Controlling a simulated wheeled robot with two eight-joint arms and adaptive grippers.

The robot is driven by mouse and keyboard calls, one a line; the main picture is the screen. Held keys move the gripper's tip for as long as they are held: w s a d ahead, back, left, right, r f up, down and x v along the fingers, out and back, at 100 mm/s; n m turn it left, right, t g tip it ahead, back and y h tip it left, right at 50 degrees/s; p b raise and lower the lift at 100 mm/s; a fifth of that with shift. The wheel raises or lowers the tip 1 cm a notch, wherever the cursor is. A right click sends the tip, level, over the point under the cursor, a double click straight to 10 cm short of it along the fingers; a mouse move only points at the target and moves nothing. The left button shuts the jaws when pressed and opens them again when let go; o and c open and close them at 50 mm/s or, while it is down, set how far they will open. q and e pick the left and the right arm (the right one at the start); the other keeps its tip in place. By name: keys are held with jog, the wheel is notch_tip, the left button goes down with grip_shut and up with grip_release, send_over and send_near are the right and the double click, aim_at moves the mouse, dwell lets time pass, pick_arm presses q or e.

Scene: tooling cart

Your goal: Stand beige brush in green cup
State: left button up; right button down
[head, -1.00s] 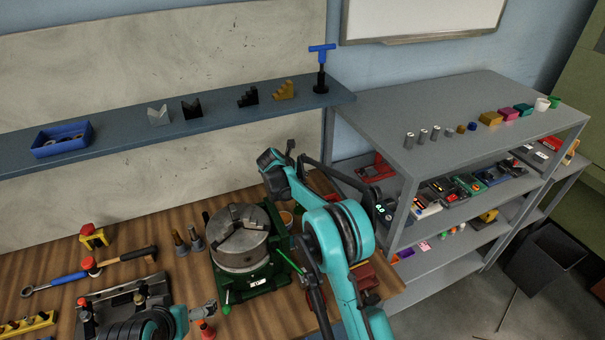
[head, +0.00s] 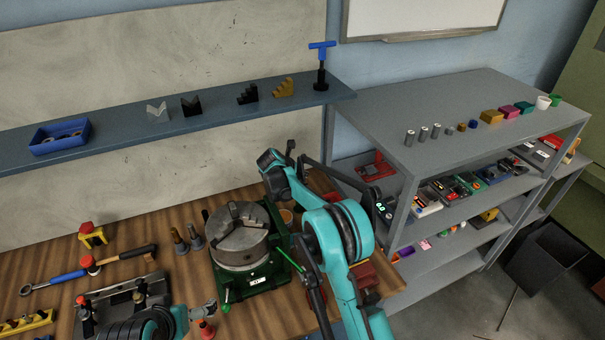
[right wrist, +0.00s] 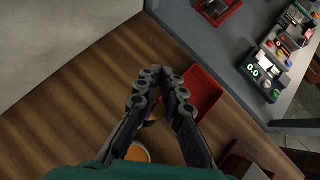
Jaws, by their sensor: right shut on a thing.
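My right gripper (right wrist: 160,85) is shut over the wood table in the right wrist view, its fingertips close together. A tan sliver (right wrist: 150,122) shows between its fingers. This fits the beige brush, but the fingers hide most of it and I cannot make out its shape.
A round orange-topped container (right wrist: 137,153) and a red bin (right wrist: 203,95) are close to the right gripper. A chuck on a green base (head: 240,240) fills the table's middle. A white cup (head: 542,103) and coloured blocks line the grey shelf unit (head: 440,110).

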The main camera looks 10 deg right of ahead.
jog(key=shift+f+b, duration=1.55)
jog(key=shift+f, duration=0.5)
dwell(1.4)
jog(key=c, duration=1.6)
grip_release()
jog(key=shift+o, duration=0.2)
jog(key=o, duration=0.4)
notch_tip(320, 180, up, 6)
jog(key=p, duration=0.3)
